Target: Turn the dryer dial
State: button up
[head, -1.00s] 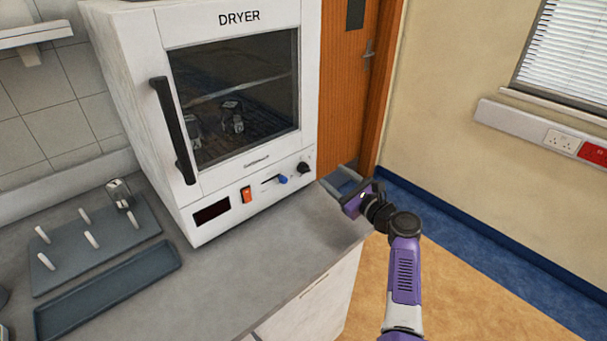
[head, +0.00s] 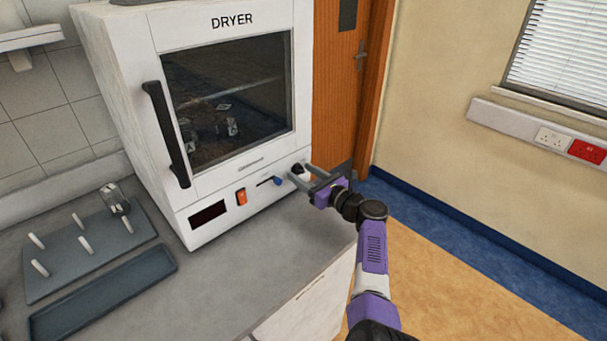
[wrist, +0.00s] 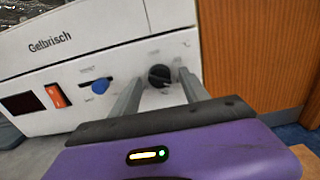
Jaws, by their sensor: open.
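The white dryer (head: 195,215) stands on the grey counter with its glass door closed. Its black dial (wrist: 159,76) is at the right end of the lower front panel. My gripper (head: 301,174) is open in front of the panel's right end. In the wrist view the two fingers of my gripper (wrist: 156,86) point at the panel, with the dial between them from this angle. I cannot tell whether either finger touches the dial. In the head view the gripper hides most of the dial.
A blue lever (wrist: 101,86) and an orange switch (wrist: 57,96) sit left of the dial. A peg board (head: 60,225) and a grey tray (head: 105,290) lie on the counter's left. A wooden door (head: 340,90) is right of the dryer.

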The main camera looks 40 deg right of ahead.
jog(key=shift+w, duration=0.1)
grip_shut()
jog(key=shift+f, duration=0.1)
dwell(0.3)
